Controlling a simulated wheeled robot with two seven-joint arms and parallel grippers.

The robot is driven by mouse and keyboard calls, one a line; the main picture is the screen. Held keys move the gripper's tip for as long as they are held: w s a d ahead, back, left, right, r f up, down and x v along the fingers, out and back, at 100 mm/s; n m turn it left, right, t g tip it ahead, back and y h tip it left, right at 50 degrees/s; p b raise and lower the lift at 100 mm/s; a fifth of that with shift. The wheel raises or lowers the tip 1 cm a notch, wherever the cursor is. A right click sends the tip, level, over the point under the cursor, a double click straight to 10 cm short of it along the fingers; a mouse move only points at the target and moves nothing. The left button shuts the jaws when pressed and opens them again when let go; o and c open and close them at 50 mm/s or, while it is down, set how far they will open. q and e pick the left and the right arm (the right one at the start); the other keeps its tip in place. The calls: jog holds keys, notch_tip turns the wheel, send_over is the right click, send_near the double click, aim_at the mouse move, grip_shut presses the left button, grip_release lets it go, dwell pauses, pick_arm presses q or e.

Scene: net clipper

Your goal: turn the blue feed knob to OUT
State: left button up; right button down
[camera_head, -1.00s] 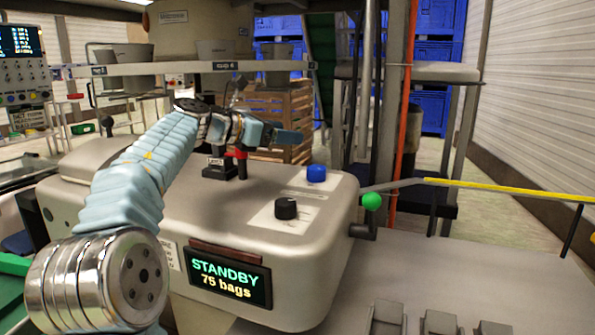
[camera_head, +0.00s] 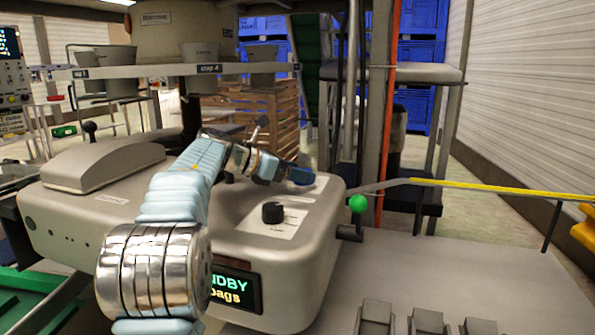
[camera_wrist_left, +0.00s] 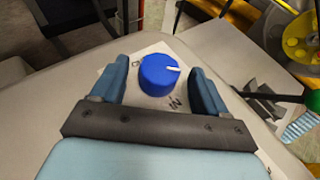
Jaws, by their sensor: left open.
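The blue feed knob (camera_wrist_left: 158,75) sits on a white label plate on the machine's top. In the left wrist view its white pointer line points right in the picture. The letters IN show below the knob; another label at its upper left is partly hidden. My left gripper (camera_wrist_left: 160,84) is open, with one finger on each side of the knob and a visible gap at both sides. In the head view my left gripper (camera_head: 284,172) is at the knob (camera_head: 301,176) and hides part of it. My right gripper is not in view.
A black knob (camera_head: 272,212) stands nearer on the same machine top. A green ball lever (camera_head: 358,203) and a yellow-ended bar (camera_head: 480,190) are at the right. The display (camera_head: 236,289) is partly covered by my left arm.

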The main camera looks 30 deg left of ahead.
pick_arm(q)
jog(key=shift+w+d+f, duration=0.15)
jog(key=shift+w+f, duration=0.05)
jog(key=shift+w, duration=0.1)
jog(key=c, duration=1)
jog(key=shift+c, duration=0.2)
jog(key=shift+d, duration=0.1)
